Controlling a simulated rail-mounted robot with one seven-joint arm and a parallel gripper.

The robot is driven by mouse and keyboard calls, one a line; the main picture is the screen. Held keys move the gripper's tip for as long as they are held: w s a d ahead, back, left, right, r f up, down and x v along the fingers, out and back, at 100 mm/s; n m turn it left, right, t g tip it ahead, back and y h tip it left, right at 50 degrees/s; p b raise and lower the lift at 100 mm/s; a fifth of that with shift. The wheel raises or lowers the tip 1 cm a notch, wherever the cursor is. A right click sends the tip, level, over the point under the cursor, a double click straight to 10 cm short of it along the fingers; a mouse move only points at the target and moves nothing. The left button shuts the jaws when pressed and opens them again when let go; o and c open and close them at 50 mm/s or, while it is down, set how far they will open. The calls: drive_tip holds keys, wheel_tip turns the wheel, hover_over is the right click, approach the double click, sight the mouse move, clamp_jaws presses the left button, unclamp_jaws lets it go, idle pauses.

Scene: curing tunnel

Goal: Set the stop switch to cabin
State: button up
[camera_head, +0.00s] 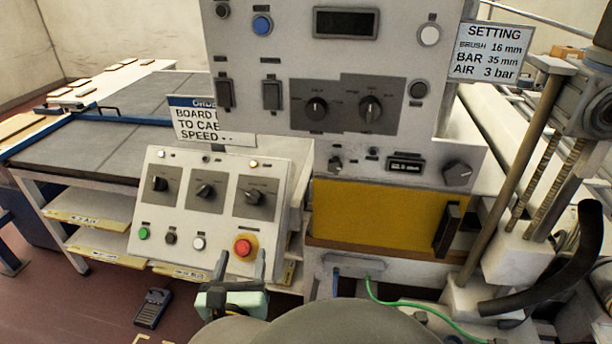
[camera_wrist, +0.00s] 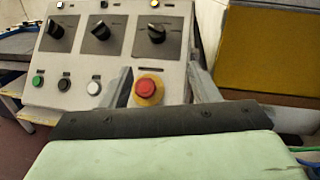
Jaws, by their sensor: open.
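A sloped white console (camera_head: 215,180) carries three black rotary switches on grey plates: left (camera_head: 160,184), middle (camera_head: 205,191) and right (camera_head: 254,197). Their labels are too small to read, so I cannot tell which is the stop switch or where it points. In the wrist view the left (camera_wrist: 55,38), middle (camera_wrist: 101,31) and right (camera_wrist: 156,33) switches show near the top. My gripper (camera_head: 240,262) is open and empty, in front of the console's lower right. In the wrist view its fingers (camera_wrist: 158,85) appear on either side of the red button (camera_wrist: 146,87); contact cannot be told.
Green (camera_head: 144,233), black (camera_head: 171,238) and white (camera_head: 199,243) buttons line the console's lower edge. An upper panel (camera_head: 290,60) with two more knobs stands behind, above a yellow door (camera_head: 375,215). A vertical post and black hose (camera_head: 560,270) stand at right. A handheld device (camera_head: 153,307) lies on the floor.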

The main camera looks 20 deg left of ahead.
sight(253, 199)
drive_tip(key=p+x, duration=0.2)
drive_tip(key=x, duration=0.6)
drive_tip(key=p+x, duration=0.2)
drive_tip(key=x, duration=0.7)
drive_tip(key=shift+a, duration=0.3)
drive_tip(key=c, duration=1)
